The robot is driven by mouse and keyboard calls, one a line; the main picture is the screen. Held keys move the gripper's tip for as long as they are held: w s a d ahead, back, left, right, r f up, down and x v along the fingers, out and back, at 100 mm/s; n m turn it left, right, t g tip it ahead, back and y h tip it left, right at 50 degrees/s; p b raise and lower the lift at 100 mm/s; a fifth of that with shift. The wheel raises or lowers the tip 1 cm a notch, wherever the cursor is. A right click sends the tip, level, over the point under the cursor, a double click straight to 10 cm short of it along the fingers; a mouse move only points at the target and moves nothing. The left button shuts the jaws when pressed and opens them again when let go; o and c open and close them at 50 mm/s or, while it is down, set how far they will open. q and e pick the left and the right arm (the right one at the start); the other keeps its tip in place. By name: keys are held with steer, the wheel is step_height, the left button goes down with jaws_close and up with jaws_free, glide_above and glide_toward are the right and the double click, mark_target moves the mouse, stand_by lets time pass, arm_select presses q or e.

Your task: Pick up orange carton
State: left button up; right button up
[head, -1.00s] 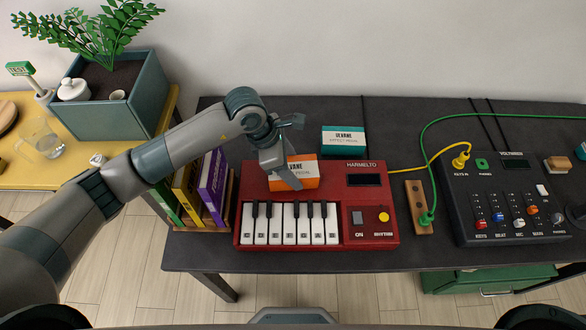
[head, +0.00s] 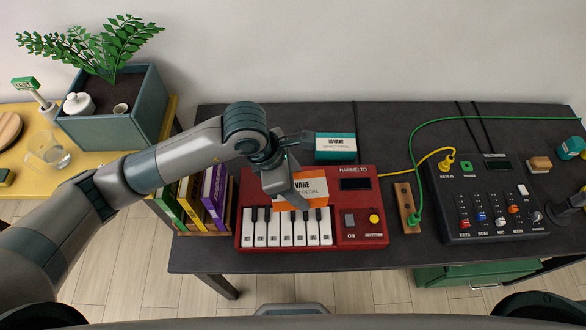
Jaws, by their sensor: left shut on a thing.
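The orange carton (head: 311,189), orange with a white label, is between the fingers of my left gripper (head: 289,192), which is shut on it. The carton shows over the back of the red keyboard (head: 361,212) and overlaps the tops of its white keys. It appears raised above the keyboard. The left finger hides part of the carton's label. My right gripper is not in view.
A teal-and-white carton (head: 335,149) stands just behind the keyboard. Books (head: 208,195) stand close on the left. The dark table (head: 240,258) is clear in front.

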mark_target(303, 195)
arm_select(q)
steer(key=shift+s+d+r, duration=0.15)
steer(key=shift+s+r, duration=0.25)
steer(key=shift+s, duration=0.25)
steer(key=shift+s+d+r, duration=0.15)
steer(key=shift+s+r, duration=0.25)
steer(key=shift+s, duration=0.2)
steer(key=shift+s, duration=0.1)
